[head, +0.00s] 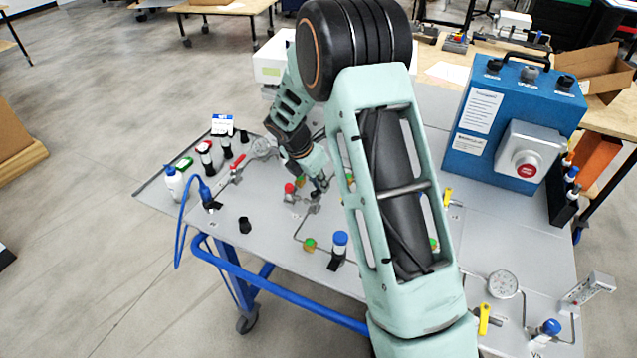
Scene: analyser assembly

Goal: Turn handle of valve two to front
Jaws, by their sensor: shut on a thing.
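My gripper (319,184) is low over the middle of the grey bench panel, at the small valve fittings (300,198). It is shut on what appears to be a valve handle there, but the fingers and the held part are small and partly hidden. A red knob (289,188) sits just left of the gripper. I cannot read any label that marks valve two. Other handles on the panel are a red lever (237,161) at the left, a yellow lever (447,197) right of my arm and a yellow lever (484,318) at the front right.
A blue control box (470,141) with a red button stands at the back right. A blue-capped fitting (340,240) stands in front of the gripper. A round gauge (503,284) is at the front right. A white bottle (173,184) and blue hose (180,235) are at the left edge.

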